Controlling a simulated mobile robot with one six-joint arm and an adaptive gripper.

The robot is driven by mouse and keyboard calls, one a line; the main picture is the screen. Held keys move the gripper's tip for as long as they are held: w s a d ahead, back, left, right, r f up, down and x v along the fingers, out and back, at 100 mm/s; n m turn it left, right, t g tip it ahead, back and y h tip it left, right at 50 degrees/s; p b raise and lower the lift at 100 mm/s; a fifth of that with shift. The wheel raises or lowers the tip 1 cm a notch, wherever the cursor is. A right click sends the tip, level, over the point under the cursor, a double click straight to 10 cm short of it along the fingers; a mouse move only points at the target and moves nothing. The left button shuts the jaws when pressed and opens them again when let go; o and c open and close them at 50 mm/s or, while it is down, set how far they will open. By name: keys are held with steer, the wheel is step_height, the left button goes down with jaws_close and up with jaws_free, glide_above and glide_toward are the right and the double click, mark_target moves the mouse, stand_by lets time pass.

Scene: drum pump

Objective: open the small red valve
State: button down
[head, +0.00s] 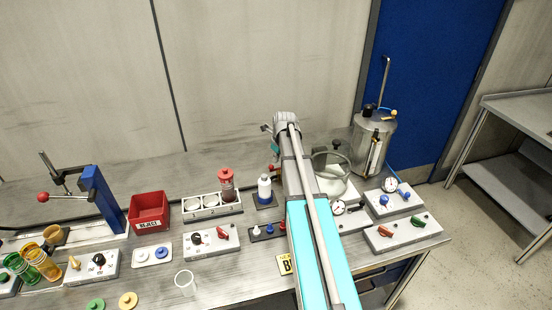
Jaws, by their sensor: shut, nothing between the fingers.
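My arm (297,180) reaches up from the bottom across the bench and bends over at its far end. My gripper's fingers are hidden behind the arm, so I cannot see what they are near or touch. A small red part (273,168) shows just left of the arm, below its bent end. It may be the small red valve, but it is too small and partly covered to tell whether it is open or shut. A steel drum (372,142) with a tall rod, a black knob and a brass-coloured fitting stands to the right of the arm.
Left of the arm are a blue press (103,200), a red bin (149,212), a bottle rack (212,207), a blue-white bottle (264,190) and a red-switch box (211,241). Right are valve boxes (402,233) and a gauge (390,184). A clear cup (185,282) stands in front.

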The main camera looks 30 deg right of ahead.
steer(key=shift+a+p+v, duration=0.2)
steer(key=shift+p+v, duration=1.75)
steer(key=shift+v, duration=0.4)
steer(key=shift+a, duration=0.1)
steer(key=s+a+n, duration=0.1)
steer(key=a+n, duration=0.1)
steer(key=a, duration=0.1)
steer(key=s+a+n, duration=0.1)
steer(key=a+n, duration=0.2)
steer(key=s+a+n, duration=0.2)
steer(key=a+n, duration=0.1)
steer(key=shift+f+g, duration=0.3)
steer(key=shift+g, duration=0.1)
steer(key=s+a+n, duration=0.8)
steer(key=a+n, duration=0.1)
steer(key=n, duration=0.3)
steer(key=s+a+f+n+g+b, duration=0.1)
steer(key=s+a+n, duration=0.7)
steer(key=a+n, duration=0.2)
steer(key=shift+s+n+g+h, duration=0.15)
steer(key=shift+n+g+h, duration=0.15)
steer(key=shift+n, duration=1.1)
steer(key=shift+f, duration=0.15)
steer(key=shift+d, duration=0.15)
